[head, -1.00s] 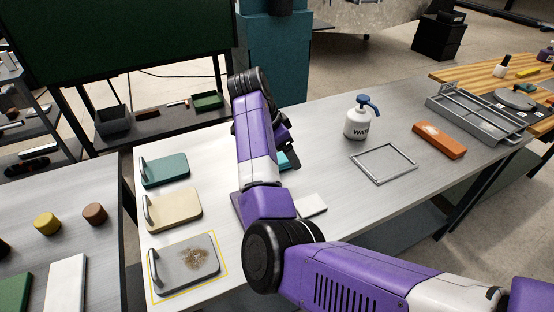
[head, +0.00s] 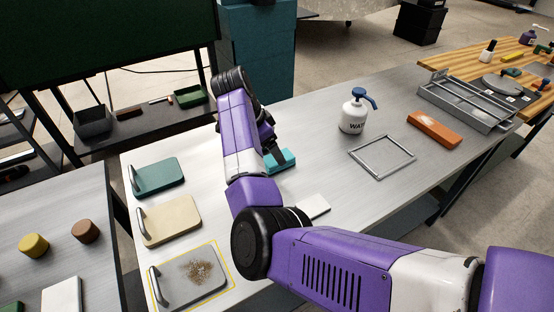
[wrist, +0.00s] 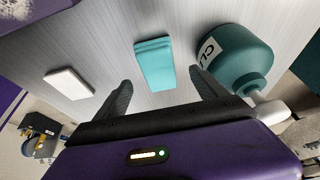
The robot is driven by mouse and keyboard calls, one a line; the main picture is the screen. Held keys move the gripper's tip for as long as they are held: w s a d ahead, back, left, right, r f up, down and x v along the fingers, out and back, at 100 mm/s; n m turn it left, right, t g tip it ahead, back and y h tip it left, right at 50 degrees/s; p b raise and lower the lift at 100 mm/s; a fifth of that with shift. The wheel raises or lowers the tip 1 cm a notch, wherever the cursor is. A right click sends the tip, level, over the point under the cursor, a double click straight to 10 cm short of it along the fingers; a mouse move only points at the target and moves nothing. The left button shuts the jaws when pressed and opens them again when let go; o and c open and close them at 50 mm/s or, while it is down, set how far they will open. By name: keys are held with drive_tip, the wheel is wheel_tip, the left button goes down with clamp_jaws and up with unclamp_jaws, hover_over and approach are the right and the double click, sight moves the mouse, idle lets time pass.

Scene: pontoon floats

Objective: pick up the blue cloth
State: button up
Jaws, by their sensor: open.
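The blue cloth (head: 281,163) is a folded light-blue pad lying flat on the grey table, partly covered by my gripper (head: 274,148) in the head view. In the wrist view the cloth (wrist: 155,66) lies ahead of my gripper (wrist: 161,88), roughly centred between the two spread dark fingers. The fingers are open and nothing is between their tips. I cannot tell how high they are above the table.
A teal bottle (wrist: 236,58) with a partly readable label stands right beside the cloth, close to the right finger. A white block (wrist: 70,83) lies to the left. A white spray bottle (head: 353,112) and a metal frame (head: 382,157) stand farther right.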

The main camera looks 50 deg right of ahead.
drive_tip(key=shift+p+x, duration=0.4)
drive_tip(key=shift+x, duration=1.9)
drive_tip(key=shift+s+a+f, duration=0.1)
drive_tip(key=shift+f, duration=0.1)
drive_tip(key=shift+c, duration=0.2)
drive_tip(key=c, duration=1.4)
drive_tip(key=shift+r, duration=0.4)
wheel_tip(320, 180, up, 3)
drive_tip(key=shift+r+b, duration=0.1)
drive_tip(key=shift+b, duration=0.45)
drive_tip(key=w+a+b, duration=0.1)
drive_tip(key=a, duration=0.4)
drive_tip(key=w+a+b, duration=0.1)
drive_tip(key=w+a, duration=0.1)
drive_tip(key=a, duration=0.4)
drive_tip(key=w+a+b, duration=0.1)
drive_tip(key=w+a, duration=0.1)
drive_tip(key=a, duration=0.4)
drive_tip(key=shift+a, duration=0.2)
